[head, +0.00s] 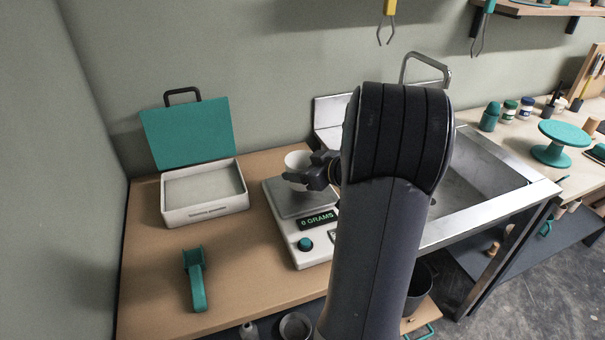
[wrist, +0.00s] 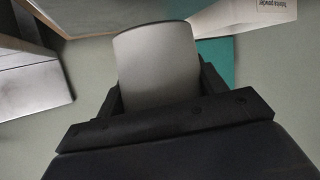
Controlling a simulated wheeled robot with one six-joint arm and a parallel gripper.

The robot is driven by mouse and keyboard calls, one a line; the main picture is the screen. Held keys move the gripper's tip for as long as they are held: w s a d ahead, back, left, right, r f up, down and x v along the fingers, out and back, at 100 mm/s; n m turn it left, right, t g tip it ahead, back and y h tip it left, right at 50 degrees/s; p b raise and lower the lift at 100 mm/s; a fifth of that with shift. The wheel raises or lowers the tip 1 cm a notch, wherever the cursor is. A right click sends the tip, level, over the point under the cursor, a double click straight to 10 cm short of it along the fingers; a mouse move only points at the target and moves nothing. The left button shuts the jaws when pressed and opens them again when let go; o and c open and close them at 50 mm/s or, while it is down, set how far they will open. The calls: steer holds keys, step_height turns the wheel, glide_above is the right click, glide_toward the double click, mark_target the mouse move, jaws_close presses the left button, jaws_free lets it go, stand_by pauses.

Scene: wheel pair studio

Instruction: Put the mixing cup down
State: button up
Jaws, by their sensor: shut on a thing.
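The mixing cup (head: 296,161) is a small white cup in my gripper (head: 299,176), above the scale's plate in the head view. It looks upright there. I cannot tell whether its base touches the plate. In the wrist view the cup (wrist: 157,65) fills the space between the two dark fingers of my gripper (wrist: 158,88), which are shut on it. The digital scale (head: 285,223) has a metal plate, a teal knob and a display reading 0 grams. My arm hides the scale's right side.
An open white box (head: 205,212) with a teal lid (head: 188,134) stands left of the scale. A teal scoop (head: 195,279) lies in front of it on the wooden table (head: 245,291). A metal sink (head: 480,218) stands to the right, partly behind my arm.

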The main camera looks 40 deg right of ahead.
steer(key=shift+f, duration=1)
steer(key=shift+f+b, duration=0.15)
steer(key=shift+b, duration=0.2)
steer(key=o, duration=1)
steer(key=shift+r+p, duration=0.35)
steer(key=shift+p, duration=0.2)
steer(key=b+v, duration=0.2)
steer(key=v, duration=1)
steer(key=shift+f, duration=0.15)
